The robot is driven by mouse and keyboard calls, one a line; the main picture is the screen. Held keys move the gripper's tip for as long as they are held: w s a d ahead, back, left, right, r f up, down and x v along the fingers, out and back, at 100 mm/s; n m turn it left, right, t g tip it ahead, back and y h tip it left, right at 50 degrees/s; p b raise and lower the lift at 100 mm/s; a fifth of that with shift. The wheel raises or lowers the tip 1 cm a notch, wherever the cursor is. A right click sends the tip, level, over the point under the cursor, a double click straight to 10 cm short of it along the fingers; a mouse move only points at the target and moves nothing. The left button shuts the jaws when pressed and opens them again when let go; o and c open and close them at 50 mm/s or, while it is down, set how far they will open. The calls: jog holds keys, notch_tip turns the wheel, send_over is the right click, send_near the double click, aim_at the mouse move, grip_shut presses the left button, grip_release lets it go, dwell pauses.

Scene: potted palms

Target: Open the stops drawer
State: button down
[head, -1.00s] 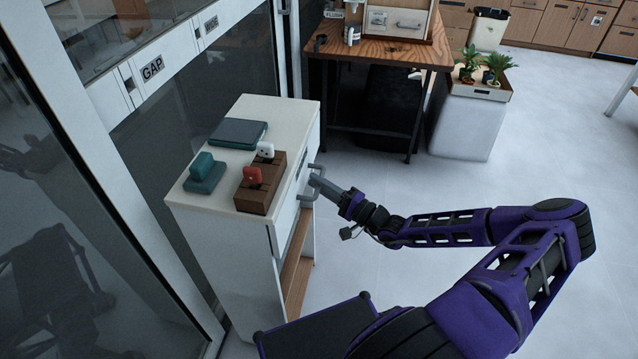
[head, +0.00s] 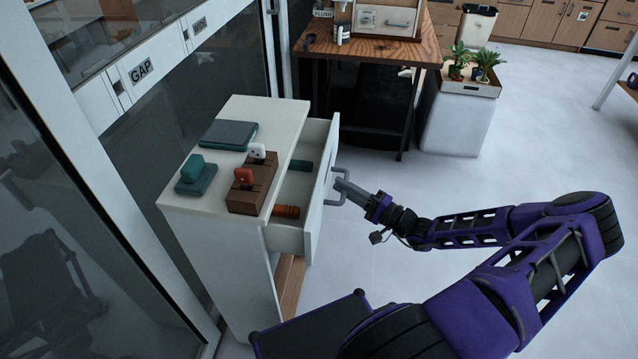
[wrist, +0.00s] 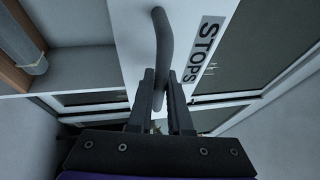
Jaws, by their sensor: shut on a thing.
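The stops drawer (head: 318,190) stands pulled out from the white cabinet (head: 205,245), with its inside showing. An orange-brown cylinder (head: 286,211) and a dark green cylinder (head: 301,165) lie in it. The wrist view shows the word STOPS on the drawer front (wrist: 198,50). My gripper (head: 341,187) is at the grey drawer handle (wrist: 161,35). In the wrist view its two fingers (wrist: 160,90) are closed around the handle bar. Part of the drawer's inside is hidden by the cabinet top.
On the cabinet top are a dark flat book-like thing (head: 229,134), a teal block (head: 197,175) and a brown wooden block (head: 251,186) with a red and a white piece. A wooden table (head: 385,48) and a planter box (head: 455,120) stand behind.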

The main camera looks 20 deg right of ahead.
jog(key=s+d, duration=0.2)
jog(key=d, duration=0.2)
jog(key=shift+s+d, duration=0.1)
jog(key=shift+s, duration=0.3)
jog(key=c, duration=0.8)
grip_release()
jog(key=shift+c, duration=0.2)
jog(key=v, duration=1.7)
jog(key=shift+s+d+b, duration=0.15)
jog(key=shift+b, duration=0.25)
